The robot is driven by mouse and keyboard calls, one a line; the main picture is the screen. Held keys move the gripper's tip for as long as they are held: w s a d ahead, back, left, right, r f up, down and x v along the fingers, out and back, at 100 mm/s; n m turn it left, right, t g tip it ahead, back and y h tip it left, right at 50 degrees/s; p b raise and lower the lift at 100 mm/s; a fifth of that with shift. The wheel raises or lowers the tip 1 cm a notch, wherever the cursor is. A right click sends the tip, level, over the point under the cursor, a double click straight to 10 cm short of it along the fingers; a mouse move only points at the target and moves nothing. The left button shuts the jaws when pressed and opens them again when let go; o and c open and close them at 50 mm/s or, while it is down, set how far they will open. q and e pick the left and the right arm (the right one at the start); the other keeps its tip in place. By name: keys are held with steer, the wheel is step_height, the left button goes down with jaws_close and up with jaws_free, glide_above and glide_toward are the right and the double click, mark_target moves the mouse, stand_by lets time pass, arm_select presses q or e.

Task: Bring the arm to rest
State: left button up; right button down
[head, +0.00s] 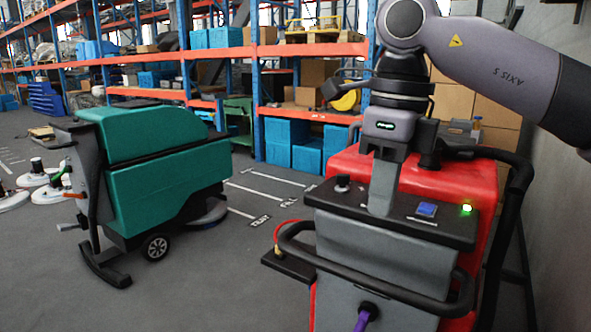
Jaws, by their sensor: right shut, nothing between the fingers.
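My right arm comes in from the upper right, and its wrist points down over the red scrubber machine (345,165). My right gripper (384,152) is shut and empty, low over the black control panel (450,228). A grey upright part (381,190) shows directly below the fingers; I cannot tell whether they touch it. The panel has a black knob (343,183), a blue switch (427,209) and a lit green light (467,208). My left gripper is not in view.
A black handlebar (385,287) runs across the machine's front, with a purple connector (367,314) below it. A teal scrubber (155,165) stands at the left. Blue and orange shelving (255,100) fills the back. A wall (560,220) is close on the right. Floor between the machines is clear.

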steer(key=s+a+f+m+g+y, duration=0.1)
steer(key=s+a+f+g+y, duration=0.35)
steer(key=a+y, duration=0.35)
steer(key=s+a+f+m+g+y, duration=0.1)
steer(key=s+a+f+g+y, duration=0.2)
steer(key=a+f+y, duration=0.35)
steer(key=w+d+f+m+t+h, duration=0.2)
steer(key=w+d+f+m+t, duration=0.15)
steer(key=f+m+t, duration=0.6)
steer(key=w+d+f+m+t+h, duration=0.1)
steer(key=w+d+f+m+t, duration=0.15)
steer(key=d+m+t, duration=0.75)
steer(key=w+a+f+m+t+h, duration=0.15)
steer(key=f+m+t, duration=0.45)
steer(key=m, duration=1)
steer(key=s+d+f+m+g+h, duration=0.3)
steer(key=s+d+f, duration=0.3)
steer(key=s+f, duration=0.2)
steer(key=s+d+f+m+g+h, duration=0.4)
steer(key=s+f, duration=0.4)
steer(key=f, duration=0.5)
steer(key=d+m+h, duration=0.1)
steer(key=d, duration=0.1)
steer(key=shift+d+g+h, duration=0.3)
